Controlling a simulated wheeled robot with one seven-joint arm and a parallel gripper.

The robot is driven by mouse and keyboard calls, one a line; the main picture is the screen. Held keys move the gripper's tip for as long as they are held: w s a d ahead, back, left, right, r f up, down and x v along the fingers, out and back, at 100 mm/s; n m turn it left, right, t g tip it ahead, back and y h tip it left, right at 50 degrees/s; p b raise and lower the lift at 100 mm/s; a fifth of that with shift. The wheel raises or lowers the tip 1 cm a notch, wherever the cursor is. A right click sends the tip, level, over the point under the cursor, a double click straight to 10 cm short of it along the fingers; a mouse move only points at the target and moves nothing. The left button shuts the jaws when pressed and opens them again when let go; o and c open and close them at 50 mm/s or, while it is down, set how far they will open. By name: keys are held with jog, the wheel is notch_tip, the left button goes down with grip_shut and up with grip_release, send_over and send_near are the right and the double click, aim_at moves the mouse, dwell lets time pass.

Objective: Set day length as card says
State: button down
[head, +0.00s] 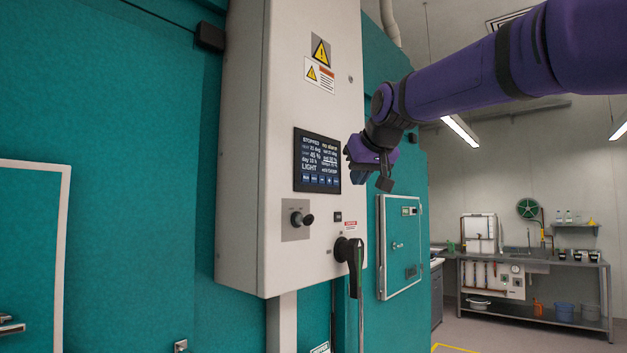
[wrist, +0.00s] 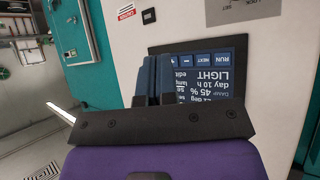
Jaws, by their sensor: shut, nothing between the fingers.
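The dark control screen (head: 317,160) is on the front of a light grey cabinet (head: 283,90). It reads STOPPED, day 10 h and LIGHT, with a row of blue buttons along its bottom edge. In the wrist view the screen (wrist: 218,82) is upside down, and RUN, NEXT and a minus button are readable. My gripper (head: 352,160) is shut and empty, just right of the screen. In the wrist view my gripper's fingers (wrist: 155,80) are together and cover the screen's plus-button end. I cannot tell whether they touch it. I see no card with a day length.
Below the screen are a selector knob (head: 302,219) and a black rotary handle (head: 350,252) that sticks out. Teal chamber walls (head: 100,110) flank the cabinet. A small hatch door (head: 399,246) is at right. A metal bench (head: 535,265) stands far back; the floor before it is clear.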

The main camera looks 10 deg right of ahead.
jog(key=shift+w, duration=0.1)
send_near(317, 191)
jog(key=shift+d+f+x, duration=0.1)
jog(key=shift+d+x, duration=0.05)
jog(key=shift+x, duration=0.9)
jog(key=shift+d+f+x, duration=0.1)
jog(key=shift+d+x, duration=0.05)
jog(key=shift+x, duration=0.9)
dwell(0.8)
jog(key=shift+w+a, duration=0.15)
jog(key=shift+a, duration=0.1)
jog(key=shift+w+a, duration=0.2)
jog(key=shift+w, duration=0.05)
dwell(0.8)
jog(key=shift+s+d, duration=0.45)
jog(key=shift+s, duration=0.15)
dwell(0.4)
jog(key=shift+s+d, duration=0.75)
jog(key=shift+s, duration=0.25)
jog(key=shift+s+d, duration=0.75)
jog(key=shift+s, duration=0.25)
